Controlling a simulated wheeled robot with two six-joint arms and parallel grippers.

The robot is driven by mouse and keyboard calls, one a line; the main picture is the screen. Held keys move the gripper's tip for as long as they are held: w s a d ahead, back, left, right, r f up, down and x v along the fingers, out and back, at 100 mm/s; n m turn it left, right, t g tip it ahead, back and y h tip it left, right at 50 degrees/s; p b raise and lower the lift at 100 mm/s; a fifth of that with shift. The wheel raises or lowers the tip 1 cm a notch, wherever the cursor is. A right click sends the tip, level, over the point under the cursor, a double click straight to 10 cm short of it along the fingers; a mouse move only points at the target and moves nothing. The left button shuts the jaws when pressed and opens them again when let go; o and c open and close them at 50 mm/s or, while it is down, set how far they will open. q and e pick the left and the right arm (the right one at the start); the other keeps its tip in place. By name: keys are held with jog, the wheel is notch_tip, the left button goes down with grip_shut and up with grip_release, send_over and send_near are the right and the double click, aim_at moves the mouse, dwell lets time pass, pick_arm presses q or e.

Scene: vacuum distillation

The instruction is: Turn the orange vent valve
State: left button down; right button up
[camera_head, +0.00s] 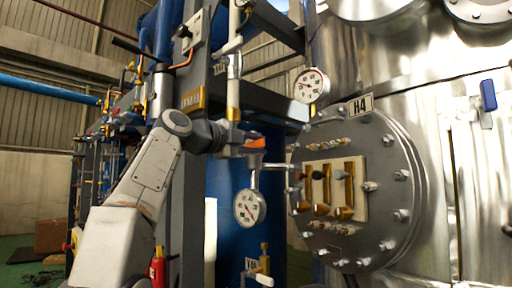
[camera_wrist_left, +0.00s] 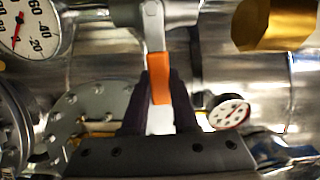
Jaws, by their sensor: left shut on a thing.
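The orange vent valve (camera_head: 255,140) shows in the head view as a small orange handle on the pipework, left of the large round flange. My left gripper (camera_head: 240,147) reaches it from the left and is at the handle. In the left wrist view the orange handle (camera_wrist_left: 159,80) hangs down from a grey metal fitting (camera_wrist_left: 154,14) and lies between the two dark fingers of my left gripper (camera_wrist_left: 161,98). The fingers are shut on it. The lower end of the handle sits close to the gripper body. My right gripper is in neither view.
A pressure gauge (camera_head: 250,206) hangs just below the valve, and another gauge (camera_head: 312,86) sits up to the right. The bolted round flange (camera_head: 408,185) fills the right side. A grey steel post (camera_head: 190,230) stands close behind my left arm.

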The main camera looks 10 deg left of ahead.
pick_arm(q)
jog(key=shift+d+f+m, duration=0.1)
jog(key=shift+f+m, duration=0.25)
jog(key=shift+m, duration=0.05)
jog(key=c, duration=0.7)
grip_release()
jog(key=b+v, duration=0.4)
jog(key=v, duration=0.6)
jog(key=shift+s, duration=0.2)
